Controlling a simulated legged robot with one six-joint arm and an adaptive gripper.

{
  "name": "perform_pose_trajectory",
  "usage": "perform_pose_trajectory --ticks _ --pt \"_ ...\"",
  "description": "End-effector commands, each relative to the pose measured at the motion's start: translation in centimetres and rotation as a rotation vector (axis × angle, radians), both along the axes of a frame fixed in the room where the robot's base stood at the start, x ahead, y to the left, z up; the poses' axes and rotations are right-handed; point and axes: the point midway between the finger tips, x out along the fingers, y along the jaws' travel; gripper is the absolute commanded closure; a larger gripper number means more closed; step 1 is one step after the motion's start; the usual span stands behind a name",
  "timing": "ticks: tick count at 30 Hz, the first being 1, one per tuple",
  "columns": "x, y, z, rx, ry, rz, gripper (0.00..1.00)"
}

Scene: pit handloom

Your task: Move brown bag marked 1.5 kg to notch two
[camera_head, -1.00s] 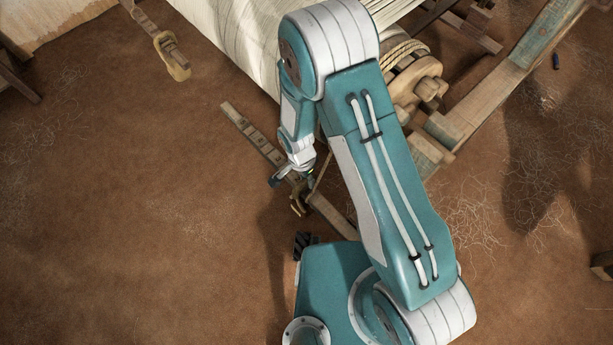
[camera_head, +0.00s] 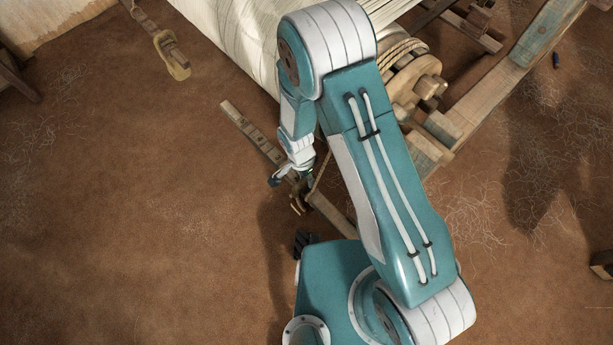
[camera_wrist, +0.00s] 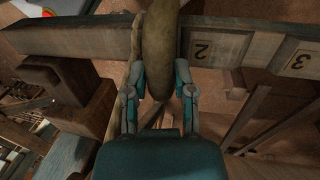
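The brown bag (camera_wrist: 158,45) is a rounded, olive-brown shape in the middle of the wrist view, narrowing towards my palm. Its weight mark is not in sight. My gripper (camera_wrist: 160,78) has one finger on each side of the bag and appears shut on it. In the head view my gripper (camera_head: 291,176) is over the notched wooden beam (camera_head: 248,132). In the wrist view the beam (camera_wrist: 85,40) runs behind the bag. The plate for notch two (camera_wrist: 202,49) is just right of the bag, with an upside-down figure 2; a plate marked 3 (camera_wrist: 298,62) is farther right.
The loom's pale warp (camera_head: 225,40) and wooden roller (camera_head: 410,85) stand behind my arm. A timber frame (camera_head: 500,85) runs along the right. The earthen floor (camera_head: 130,200) at left is clear.

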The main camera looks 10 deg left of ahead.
Motion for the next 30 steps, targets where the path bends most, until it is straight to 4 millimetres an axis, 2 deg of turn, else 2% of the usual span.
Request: perform_pose_trajectory --ticks 1,2,12,16,20,30 --pt "-0.1 0.0 -0.1 -0.002 0.001 0.0 0.37" --pt "-0.1 0.0 -0.1 -0.002 0.001 0.0 0.28" --pt "-0.1 -0.1 -0.1 -0.002 0.003 0.001 0.28" --pt "0.0 0.0 0.6 0.0 0.0 0.001 0.28" --pt "0.4 0.4 2.6 0.002 -0.003 0.001 0.28" --pt "1.4 1.6 9.4 0.002 -0.001 0.001 0.28"
